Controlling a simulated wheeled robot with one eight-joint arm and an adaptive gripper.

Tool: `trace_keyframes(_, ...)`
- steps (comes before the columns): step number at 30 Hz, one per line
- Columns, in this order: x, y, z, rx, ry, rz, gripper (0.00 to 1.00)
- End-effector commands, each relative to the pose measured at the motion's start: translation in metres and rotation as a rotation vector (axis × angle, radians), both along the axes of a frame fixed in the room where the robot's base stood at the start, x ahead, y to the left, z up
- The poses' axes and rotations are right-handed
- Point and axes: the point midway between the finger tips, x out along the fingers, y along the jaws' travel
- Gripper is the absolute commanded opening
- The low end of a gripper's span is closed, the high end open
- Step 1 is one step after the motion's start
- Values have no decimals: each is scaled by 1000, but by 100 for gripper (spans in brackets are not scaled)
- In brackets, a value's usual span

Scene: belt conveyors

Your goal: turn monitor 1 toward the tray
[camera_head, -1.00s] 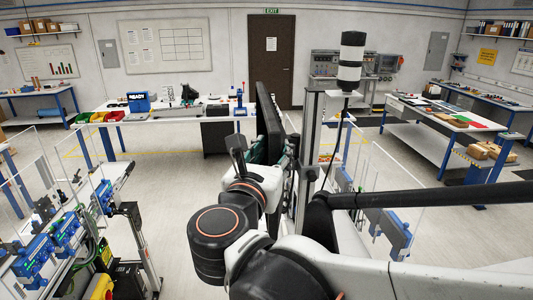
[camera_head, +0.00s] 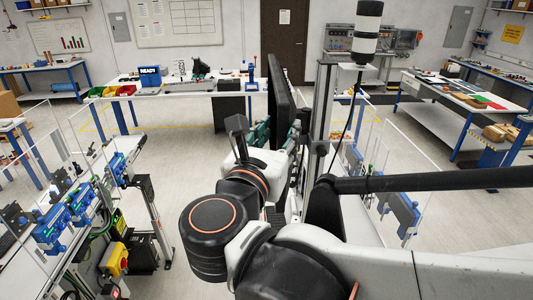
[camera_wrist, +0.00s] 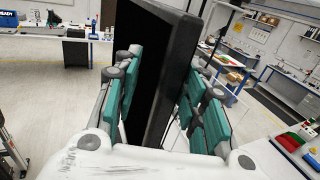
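Monitor 1 (camera_head: 281,98) is a dark, flat panel seen nearly edge-on in the head view, upright beyond my arm. In the wrist view the monitor (camera_wrist: 158,75) stands between the teal finger pads, its dark face to the left and its grey-black edge to the right. My gripper (camera_wrist: 163,100) has one finger along each side of the panel and looks shut on it; a light gap shows low beside the right finger. In the head view the gripper (camera_head: 277,132) is partly hidden by my wrist. I cannot tell which item is the tray.
A long workbench (camera_head: 176,88) with coloured bins (camera_head: 112,91) and a blue READY box (camera_head: 150,77) stands behind. A conveyor (camera_head: 75,205) with clear guards is at the left. A black-and-white stack light (camera_head: 368,30) rises right of the monitor. Open floor lies between.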

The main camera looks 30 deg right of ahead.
Motion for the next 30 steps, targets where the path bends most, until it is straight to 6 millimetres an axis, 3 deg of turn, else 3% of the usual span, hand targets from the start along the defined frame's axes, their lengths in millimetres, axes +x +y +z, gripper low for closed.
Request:
trace_keyframes(16,-46,45,0,0,0,3,38)
trace_keyframes(30,-57,54,0,0,0,-2,38)
